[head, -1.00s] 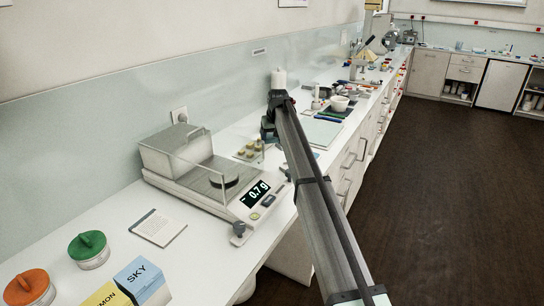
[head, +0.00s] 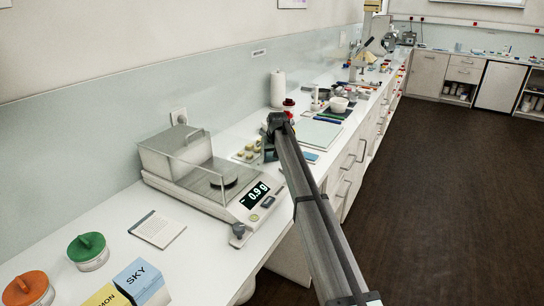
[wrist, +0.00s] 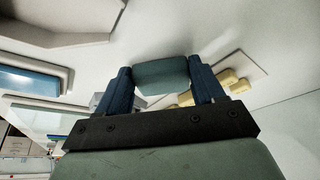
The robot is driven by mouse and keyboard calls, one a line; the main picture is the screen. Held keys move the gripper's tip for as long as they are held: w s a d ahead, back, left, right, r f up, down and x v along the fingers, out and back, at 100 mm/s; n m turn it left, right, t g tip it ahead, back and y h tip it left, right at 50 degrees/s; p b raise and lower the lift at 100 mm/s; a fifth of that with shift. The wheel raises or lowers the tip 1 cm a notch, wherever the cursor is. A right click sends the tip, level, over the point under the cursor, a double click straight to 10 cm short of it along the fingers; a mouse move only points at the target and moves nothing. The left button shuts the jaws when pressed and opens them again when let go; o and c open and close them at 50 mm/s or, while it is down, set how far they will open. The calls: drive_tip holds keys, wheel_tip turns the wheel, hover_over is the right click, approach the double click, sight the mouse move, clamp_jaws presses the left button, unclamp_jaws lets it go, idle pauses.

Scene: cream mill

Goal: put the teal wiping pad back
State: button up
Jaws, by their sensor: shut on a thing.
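The teal wiping pad (wrist: 162,75) is held between the two blue fingers of my gripper (wrist: 161,82) in the wrist view. My gripper is shut on it, and pale worktop shows behind it. In the head view my gripper (head: 268,147) is mostly hidden behind my arm, low over the bench between the balance (head: 200,190) and the paper roll. I cannot make out the pad there, nor tell whether it touches the bench.
A small tray of yellowish pieces (head: 247,153) lies just left of my gripper; the pieces also show in the wrist view (wrist: 229,79). A paper roll (head: 278,88) and red-topped item (head: 289,103) stand behind. A pale flat board (head: 316,134) lies right.

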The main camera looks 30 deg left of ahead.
drive_tip(key=shift+f, duration=0.15)
drive_tip(key=o, duration=0.9)
drive_tip(key=shift+o, duration=0.2)
drive_tip(key=v, duration=1.2)
drive_tip(key=shift+r, duration=0.2)
